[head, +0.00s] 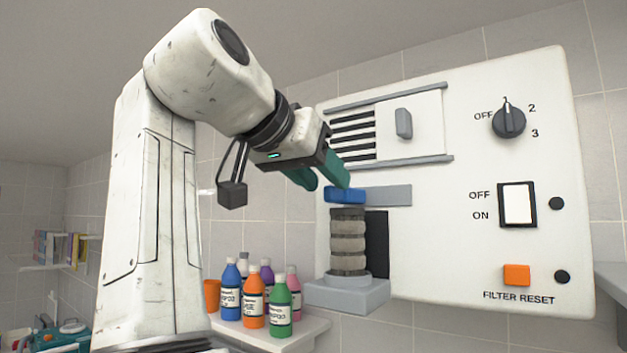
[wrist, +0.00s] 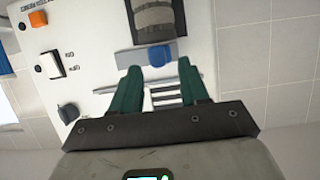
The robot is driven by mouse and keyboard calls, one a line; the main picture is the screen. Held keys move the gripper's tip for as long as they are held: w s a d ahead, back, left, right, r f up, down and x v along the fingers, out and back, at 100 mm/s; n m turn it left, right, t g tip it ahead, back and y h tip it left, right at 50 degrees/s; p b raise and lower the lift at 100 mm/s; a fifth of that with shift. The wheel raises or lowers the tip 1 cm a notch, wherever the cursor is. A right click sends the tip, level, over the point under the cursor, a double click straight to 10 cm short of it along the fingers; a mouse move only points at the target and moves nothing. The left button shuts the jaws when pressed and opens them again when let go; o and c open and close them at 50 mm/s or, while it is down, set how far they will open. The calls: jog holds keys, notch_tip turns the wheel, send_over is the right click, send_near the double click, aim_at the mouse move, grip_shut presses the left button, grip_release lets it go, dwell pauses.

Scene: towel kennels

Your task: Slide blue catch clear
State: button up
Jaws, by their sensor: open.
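The blue catch (head: 345,196) is a small rounded block at the left end of a flat grey strip (head: 392,195) on the white panel (head: 470,250). It sits just above the banded grey filter cylinder (head: 348,240). My gripper (head: 322,181) is open, its two green fingers pointing down toward the catch from above. In the wrist view, the catch (wrist: 158,56) shows just beyond the gap between the fingertips (wrist: 158,67). The fingers look close to the catch, but I cannot tell whether they touch it. Nothing is held.
Above are a slatted vent (head: 352,142) and a sliding cover with a grey handle (head: 403,123). A dial (head: 508,120), rocker switch (head: 517,204) and orange button (head: 517,275) are at right. Several coloured bottles (head: 254,310) stand on a ledge below.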

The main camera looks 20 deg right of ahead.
aim_at(332, 186)
jog(key=shift+p+x, duration=0.3)
jog(key=shift+x, duration=1.45)
jog(key=shift+c, duration=0.3)
grip_shut()
